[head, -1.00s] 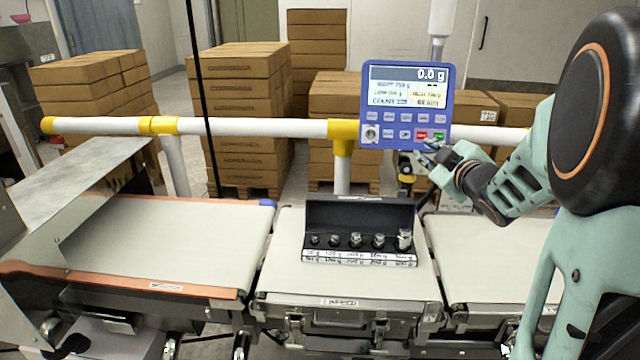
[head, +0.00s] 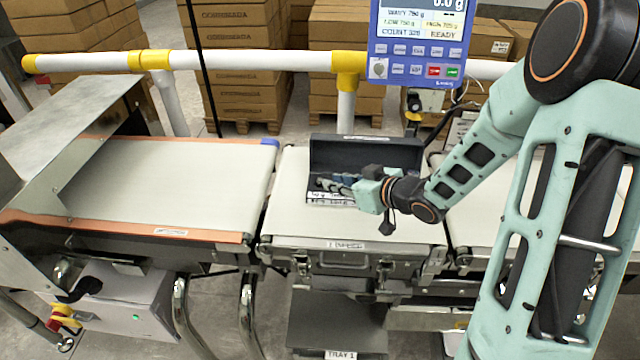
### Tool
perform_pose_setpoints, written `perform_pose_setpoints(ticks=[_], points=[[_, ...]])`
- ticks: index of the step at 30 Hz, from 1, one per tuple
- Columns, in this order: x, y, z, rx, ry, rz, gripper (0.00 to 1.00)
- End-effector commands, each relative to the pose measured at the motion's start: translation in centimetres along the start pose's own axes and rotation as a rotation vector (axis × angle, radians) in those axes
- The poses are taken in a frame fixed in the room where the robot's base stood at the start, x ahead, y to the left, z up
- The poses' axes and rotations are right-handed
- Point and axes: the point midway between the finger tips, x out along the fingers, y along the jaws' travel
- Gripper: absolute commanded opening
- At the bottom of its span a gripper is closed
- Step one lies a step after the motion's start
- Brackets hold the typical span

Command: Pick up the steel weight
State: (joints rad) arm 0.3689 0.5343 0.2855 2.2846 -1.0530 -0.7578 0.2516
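The dark weight box (head: 352,150) stands open on the middle belt section, its lid raised at the back and a white label strip (head: 328,199) along its front. The steel weights in it are mostly hidden behind my gripper, and I cannot single one out. My gripper (head: 334,184) reaches in from the right, with its fingers over the left and middle part of the box. The fingers are small and overlap the box, so I cannot tell if they are open, shut or touching a weight.
The blue display panel (head: 420,45) stands behind the box on the right. A white rail (head: 250,60) with yellow joints crosses behind the belts. The left belt (head: 160,185) is clear, with a metal guard (head: 85,120) at its left. A tray (head: 335,325) sits below.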

Motion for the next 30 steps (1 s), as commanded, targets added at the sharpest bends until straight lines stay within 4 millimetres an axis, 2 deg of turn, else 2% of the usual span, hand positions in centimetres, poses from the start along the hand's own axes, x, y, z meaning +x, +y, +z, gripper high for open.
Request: perform_pose_setpoints(ticks=[9, 12, 19, 24, 30], points=[[4.3, -0.2, -0.3, -0.003, 0.000, -0.002, 0.16], [5.0, -0.2, -0.2, -0.002, -0.001, 0.000, 0.16], [5.2, -0.1, -0.3, -0.002, 0.000, 0.001, 0.16], [5.2, -0.1, -0.3, -0.002, 0.000, 0.001, 0.00], [5.1, -0.1, -0.3, -0.002, 0.000, 0.001, 0.00]])
